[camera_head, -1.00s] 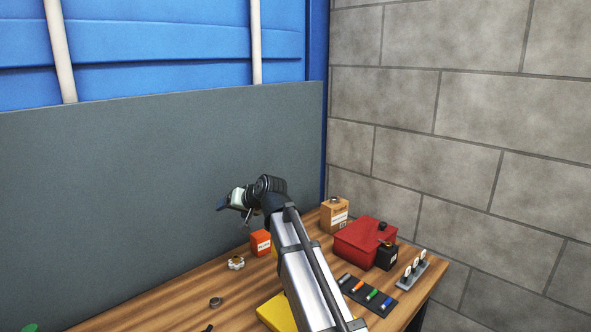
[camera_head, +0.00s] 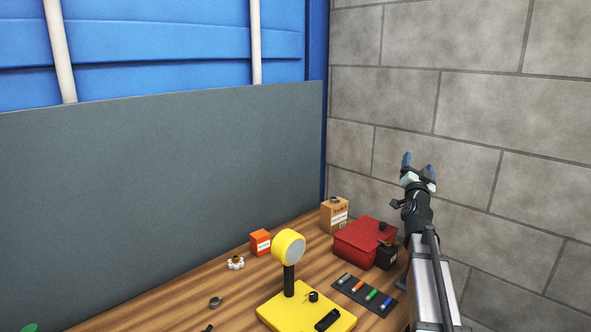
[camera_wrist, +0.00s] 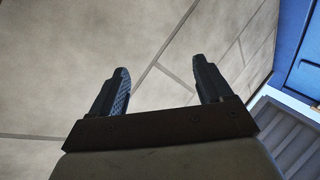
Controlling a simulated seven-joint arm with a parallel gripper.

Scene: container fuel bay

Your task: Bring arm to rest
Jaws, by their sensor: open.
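My gripper (camera_head: 419,165) is raised at the right of the head view, in front of the grey block wall and above the right end of the bench. Its fingers point up and are apart. In the wrist view my gripper (camera_wrist: 162,88) shows two dark fingers spread wide with nothing between them.
The wooden bench (camera_head: 225,295) holds a yellow base with a round-headed yellow lamp (camera_head: 287,246), a red box (camera_head: 362,238), a black box (camera_head: 387,257), a cardboard box (camera_head: 333,216), an orange box (camera_head: 260,242) and a dark mat with coloured cylinders (camera_head: 347,281). Open air surrounds my gripper.

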